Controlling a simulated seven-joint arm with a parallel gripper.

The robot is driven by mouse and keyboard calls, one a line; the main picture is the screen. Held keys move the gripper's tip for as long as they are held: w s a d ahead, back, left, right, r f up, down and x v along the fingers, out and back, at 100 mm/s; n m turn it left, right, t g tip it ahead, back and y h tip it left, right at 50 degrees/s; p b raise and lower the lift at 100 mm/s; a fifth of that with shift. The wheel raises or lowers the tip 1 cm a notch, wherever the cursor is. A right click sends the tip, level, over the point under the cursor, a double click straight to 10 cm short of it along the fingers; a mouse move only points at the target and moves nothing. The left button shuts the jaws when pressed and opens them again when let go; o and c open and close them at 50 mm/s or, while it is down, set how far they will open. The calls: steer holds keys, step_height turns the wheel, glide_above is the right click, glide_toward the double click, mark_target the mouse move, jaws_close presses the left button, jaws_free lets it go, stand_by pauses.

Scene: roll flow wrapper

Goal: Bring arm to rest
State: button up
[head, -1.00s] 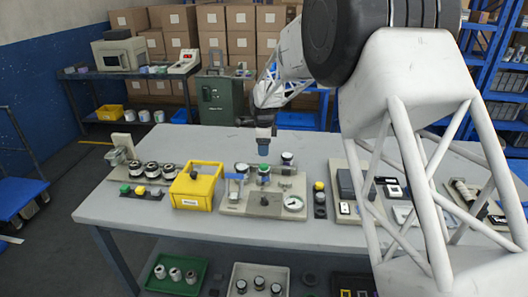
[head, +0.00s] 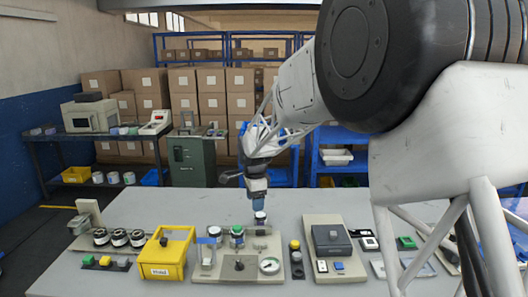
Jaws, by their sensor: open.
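My arm reaches in from the upper right of the head view. Below is a beige fixture board (head: 212,272) with a round gauge (head: 269,265), a black knob and a green-banded cylinder (head: 237,238). A yellow box (head: 163,270) with a black knob stands left of the board.
A grey device on a beige board (head: 331,240) sits at the right. Cartons (head: 190,90) and a green cabinet (head: 190,160) stand behind. The table's back left is clear.

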steer(key=s+d+r+n, duration=0.25)
steer(key=s+d, duration=0.25)
steer(key=s, duration=0.3)
steer(key=s+d+r+n+t, duration=0.1)
steer(key=s+d+r+n, duration=0.1)
steer(key=s+d+r, duration=0.4)
steer(key=s+d+r+n, duration=0.2)
steer(key=s+d+n, duration=0.15)
steer(key=s, duration=0.55)
steer(key=s+d+f+n, duration=0.2)
steer(key=s+d+n, duration=0.1)
steer(key=s, duration=0.9)
steer(key=s+d+f+n+t, duration=0.1)
steer(key=s+d+n, duration=0.2)
steer(key=s, duration=0.9)
steer(key=shift+d+f, duration=0.4)
steer(key=shift+d, duration=0.2)
